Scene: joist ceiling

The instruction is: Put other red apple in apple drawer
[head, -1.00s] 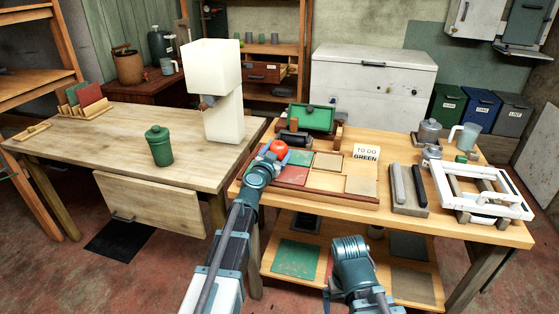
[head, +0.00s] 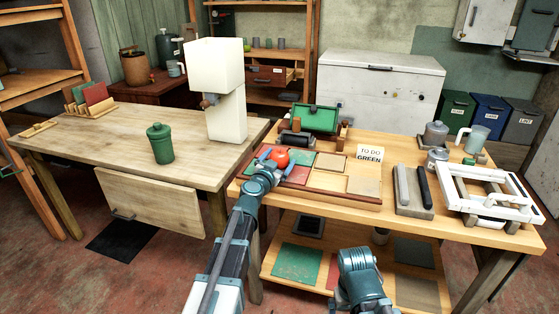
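A red apple (head: 279,157) is at the left part of the wooden tray board on the right-hand table. My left gripper (head: 277,160) is at the apple, with blue fingers showing to its left and right. I cannot tell whether they press on it or whether the apple touches the board. A small wooden drawer (head: 267,77) with a pale label sits in the back shelf unit and looks pulled out a little. My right gripper (head: 358,260) is low in front of the table, and its fingers cannot be made out.
A white frame (head: 490,190) lies at right.

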